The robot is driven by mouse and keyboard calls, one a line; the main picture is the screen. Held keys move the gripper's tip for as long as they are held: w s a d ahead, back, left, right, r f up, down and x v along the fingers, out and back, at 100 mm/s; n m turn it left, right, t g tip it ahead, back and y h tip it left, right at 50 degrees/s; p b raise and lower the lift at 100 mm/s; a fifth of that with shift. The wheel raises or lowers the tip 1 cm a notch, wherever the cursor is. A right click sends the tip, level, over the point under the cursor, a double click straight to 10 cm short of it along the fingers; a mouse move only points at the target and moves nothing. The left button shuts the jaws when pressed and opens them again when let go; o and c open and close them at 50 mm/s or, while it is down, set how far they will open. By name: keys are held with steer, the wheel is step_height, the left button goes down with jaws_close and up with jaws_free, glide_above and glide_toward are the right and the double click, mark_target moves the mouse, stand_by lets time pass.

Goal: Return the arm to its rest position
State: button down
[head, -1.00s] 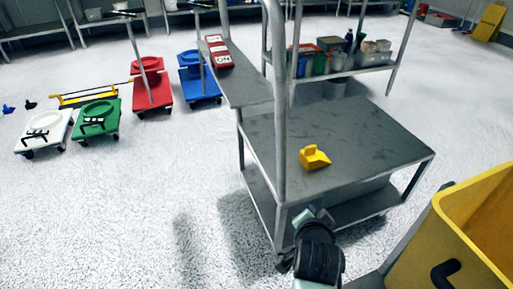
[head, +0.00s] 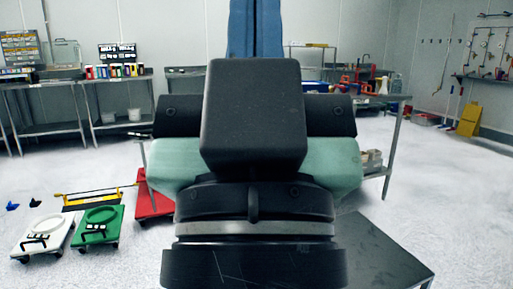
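My arm fills the middle of the head view, raised close in front of the camera. A dark block, black joint parts and pale green sections of it show. A blue part (head: 256,28) with a dark vertical line rises above the block to the top edge. I cannot tell whether it belongs to my gripper or is something held. No fingertips can be made out clearly. The arm covers much of the grey metal cart (head: 385,262), and the yellow scoop is not visible.
White (head: 42,237), green (head: 98,225) and red (head: 152,204) wheeled platforms stand on the left floor. Metal tables (head: 112,126) with boxes line the back wall. A yellow stand (head: 469,120) is at the right. The right floor is open.

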step_height(320, 180, up, 36)
steer(key=p, duration=3.3)
steer(key=shift+w+f, duration=0.15)
steer(key=shift+f, duration=0.05)
